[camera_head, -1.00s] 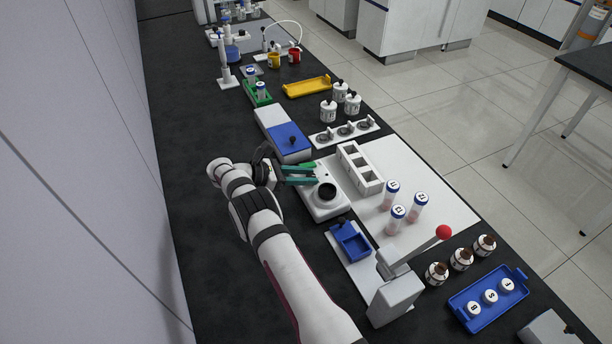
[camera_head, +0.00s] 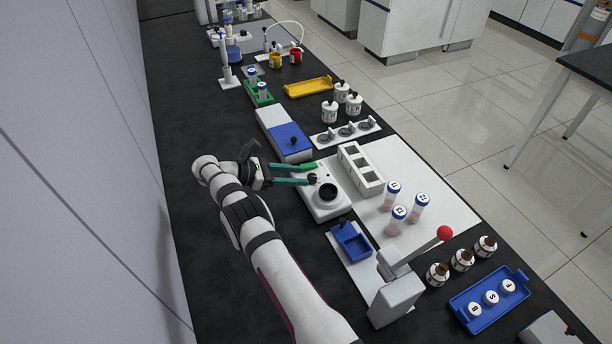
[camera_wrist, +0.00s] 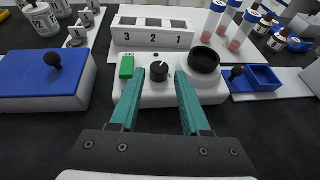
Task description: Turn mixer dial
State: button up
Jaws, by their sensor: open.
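The mixer (camera_head: 323,203) is a white box with a black round cup holder (camera_wrist: 203,61) on top. In the wrist view its black dial (camera_wrist: 159,71) with a white pointer mark sits on the front part, between a green button (camera_wrist: 126,67) and the cup holder. My gripper (camera_wrist: 161,76) is open, its two teal fingers pointing at the mixer. The dial lies between the fingertips, with a finger on each side; I cannot tell whether either touches it. In the head view the gripper (camera_head: 312,173) reaches the mixer from the left.
A blue-lidded white box (camera_wrist: 50,75) stands left of the mixer. A white rack (camera_head: 360,170) numbered 3, 2, 1 stands behind it. Several capped tubes (camera_head: 398,220) and a blue tray on a white base (camera_head: 350,240) are to the right. A red-knobbed lever (camera_head: 445,233) rises nearby.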

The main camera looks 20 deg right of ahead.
aim_at(312, 176)
jog(key=v, duration=0.4)
jog(key=s+a+r+n+t, duration=0.2)
jog(key=s+a+n+t, duration=0.2)
jog(key=t, duration=0.1)
jog(key=x, duration=1.2)
jog(key=shift+f, duration=0.35)
grip_shut()
